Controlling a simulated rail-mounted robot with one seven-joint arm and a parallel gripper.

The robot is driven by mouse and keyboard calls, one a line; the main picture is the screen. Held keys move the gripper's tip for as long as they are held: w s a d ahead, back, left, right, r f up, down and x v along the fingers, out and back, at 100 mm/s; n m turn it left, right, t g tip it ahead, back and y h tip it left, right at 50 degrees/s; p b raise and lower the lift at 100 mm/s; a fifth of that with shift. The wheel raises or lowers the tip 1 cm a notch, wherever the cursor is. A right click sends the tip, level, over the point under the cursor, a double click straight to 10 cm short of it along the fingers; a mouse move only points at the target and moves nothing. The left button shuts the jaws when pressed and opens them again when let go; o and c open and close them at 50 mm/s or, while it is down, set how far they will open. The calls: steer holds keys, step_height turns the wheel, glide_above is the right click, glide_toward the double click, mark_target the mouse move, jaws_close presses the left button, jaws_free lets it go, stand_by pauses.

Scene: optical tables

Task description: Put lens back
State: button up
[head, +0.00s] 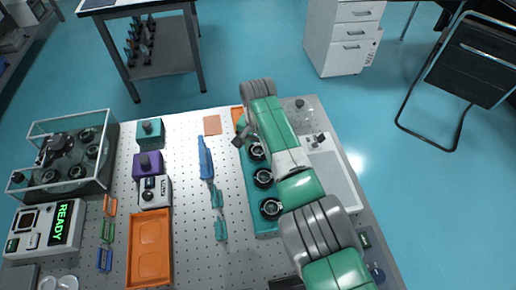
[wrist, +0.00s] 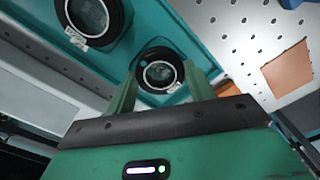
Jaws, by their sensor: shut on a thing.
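My gripper (wrist: 160,80) is shut on a round lens in a black mount (wrist: 159,74), held between its two green fingers in the wrist view. The held lens is over the end of the teal tray (wrist: 190,28); I cannot tell whether it touches the tray. Another black-mounted lens (wrist: 92,14) with a small label sits in the tray beside it. In the head view, several black-mounted lenses (head: 271,208) stand in a row in the teal tray (head: 262,226). My arm covers the tray's far part, and my gripper is small and partly hidden there.
A peach square pad (head: 212,125) lies left of the tray's far end. Blue and teal tools (head: 206,158) lie left of the tray. An orange tray (head: 150,248), a READY device (head: 45,230) and a clear-walled box (head: 64,155) are farther left. Bare perforated tabletop lies between.

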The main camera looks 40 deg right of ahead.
mark_target(258, 150)
steer(key=shift+r, duration=0.1)
steer(key=shift+f, duration=0.2)
steer(key=o, duration=1.1)
steer(key=shift+c, duration=0.2)
steer(key=shift+r, duration=0.15)
step_height(258, 150, up, 12)
steer(key=p, duration=0.4)
